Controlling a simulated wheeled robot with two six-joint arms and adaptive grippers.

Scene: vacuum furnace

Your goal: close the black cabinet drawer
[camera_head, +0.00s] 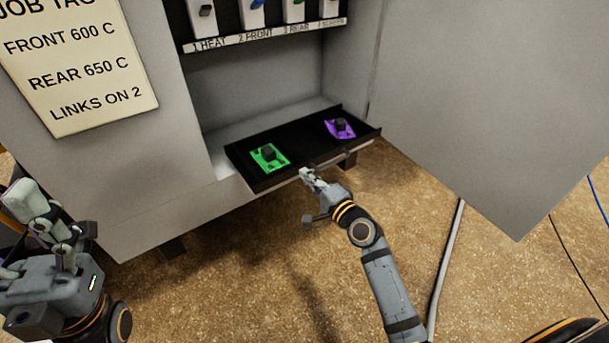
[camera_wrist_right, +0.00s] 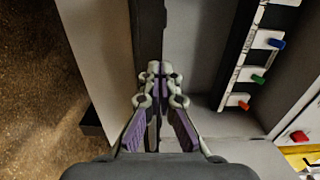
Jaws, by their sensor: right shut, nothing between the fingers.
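The black drawer (camera_head: 299,157) is a shallow tray at the bottom of the open cabinet and sticks out past the cabinet's front. A green plate with a dark knob (camera_head: 269,157) and a purple plate with a dark knob (camera_head: 340,128) lie in it. My right gripper (camera_head: 305,172) is shut and empty at the drawer's front edge; I cannot tell whether it touches. In the right wrist view the shut fingertips (camera_wrist_right: 160,68) point at a dark strip, likely the drawer (camera_wrist_right: 148,30). My left gripper (camera_head: 45,225) is at the lower left, away from the drawer; its jaw opening is unclear.
The grey cabinet door (camera_head: 480,90) stands open on the right. A row of labelled switches (camera_head: 265,38) is above the drawer. A job tag (camera_head: 80,65) is on the left panel. A grey cable (camera_head: 445,265) lies on the brown floor (camera_head: 270,280); floor before the drawer is otherwise clear.

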